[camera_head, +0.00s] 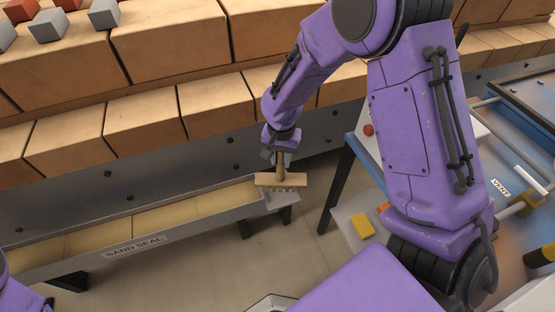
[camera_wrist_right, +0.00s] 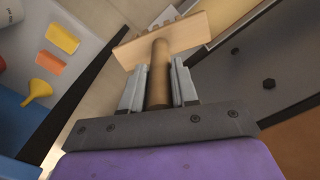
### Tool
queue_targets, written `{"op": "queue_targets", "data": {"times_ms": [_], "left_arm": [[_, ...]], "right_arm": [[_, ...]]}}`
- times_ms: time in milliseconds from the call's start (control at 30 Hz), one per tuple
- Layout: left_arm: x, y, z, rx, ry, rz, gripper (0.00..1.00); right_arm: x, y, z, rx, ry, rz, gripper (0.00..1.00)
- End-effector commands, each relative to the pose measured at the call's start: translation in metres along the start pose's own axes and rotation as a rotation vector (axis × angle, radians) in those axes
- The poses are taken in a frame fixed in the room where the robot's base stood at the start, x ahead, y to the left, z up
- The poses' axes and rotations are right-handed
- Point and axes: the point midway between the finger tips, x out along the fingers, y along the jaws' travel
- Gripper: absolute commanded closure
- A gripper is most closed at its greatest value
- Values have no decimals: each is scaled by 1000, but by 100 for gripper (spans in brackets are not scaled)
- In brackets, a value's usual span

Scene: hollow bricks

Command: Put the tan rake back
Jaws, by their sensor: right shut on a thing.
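The tan rake (camera_head: 281,180) hangs from my right gripper (camera_head: 277,152), its toothed head down, at the right end of the sand seal trough (camera_head: 190,223). In the right wrist view the rake's head (camera_wrist_right: 160,38) lies beyond the fingertips and its round handle runs between the two fingers of my right gripper (camera_wrist_right: 158,85). My right gripper is shut on the handle. Whether the head touches the trough's end I cannot tell. Part of my left arm shows at the lower left corner of the head view, but its gripper is out of view.
A wall of large tan bricks (camera_head: 150,107) stands behind the trough, with small grey and red blocks on top. A blue-framed table (camera_head: 345,165) is right of the rake. A lower shelf holds a yellow block (camera_head: 362,225); an orange block (camera_wrist_right: 50,63) and yellow funnel (camera_wrist_right: 38,91) show in the wrist view.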

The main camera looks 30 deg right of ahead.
Motion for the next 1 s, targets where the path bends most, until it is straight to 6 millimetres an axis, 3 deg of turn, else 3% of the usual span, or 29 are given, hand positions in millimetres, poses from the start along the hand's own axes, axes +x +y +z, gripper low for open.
{"op": "queue_targets", "data": {"times_ms": [33,200,433,600,1000], "left_arm": [[8,1,3,0,0,0,41],[21,2,9,0,0,0,41],[27,2,11,0,0,0,41],[39,3,16,0,0,0,41],[35,3,14,0,0,0,41]], "right_arm": [[12,-6,-15,1,0,-2,96],[48,-16,-42,-1,-1,0,96],[68,-23,-58,-2,0,-1,96],[97,-22,-57,-3,-1,0,96],[99,-22,-57,-4,0,0,96]]}}
